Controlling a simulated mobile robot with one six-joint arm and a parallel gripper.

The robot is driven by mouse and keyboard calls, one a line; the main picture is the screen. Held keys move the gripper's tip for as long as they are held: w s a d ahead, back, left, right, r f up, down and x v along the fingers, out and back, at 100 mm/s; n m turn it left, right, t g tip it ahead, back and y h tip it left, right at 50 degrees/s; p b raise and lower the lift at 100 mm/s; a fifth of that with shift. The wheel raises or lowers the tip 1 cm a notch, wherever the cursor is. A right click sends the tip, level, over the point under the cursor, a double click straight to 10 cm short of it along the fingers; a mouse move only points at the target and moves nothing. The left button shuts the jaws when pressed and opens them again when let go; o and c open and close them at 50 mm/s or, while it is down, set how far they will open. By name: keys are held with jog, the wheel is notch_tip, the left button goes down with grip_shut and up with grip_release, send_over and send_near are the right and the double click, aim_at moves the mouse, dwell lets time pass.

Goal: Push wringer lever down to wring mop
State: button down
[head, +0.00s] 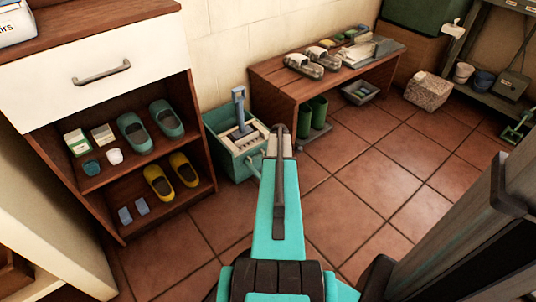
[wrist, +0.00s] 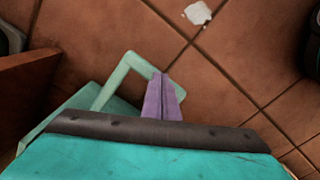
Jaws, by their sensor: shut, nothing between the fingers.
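A green mop bucket (head: 232,160) stands on the tiled floor beside the shelf unit. A pale wringer (head: 243,136) sits in its top, with an upright blue-grey lever (head: 239,108). No mop head can be made out. My arm reaches toward the bucket's right side in the head view, and it hides its own fingers there. In the wrist view my gripper (wrist: 164,82) shows as two purple fingers, shut together and empty. A pale green bent bar (wrist: 117,76) is just left of the fingertips; I cannot tell whether they touch. The green bucket edge (wrist: 45,128) shows at lower left.
A wooden shelf unit (head: 100,20) with shoes stands left of the bucket. A low bench (head: 275,88) with sandals on top and green boots (head: 313,117) below stands to its right. A grey tray (head: 360,92) lies on the floor.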

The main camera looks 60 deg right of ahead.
notch_tip(320, 180, up, 6)
jog(key=p, duration=0.4)
jog(key=shift+r, duration=0.25)
dwell(0.9)
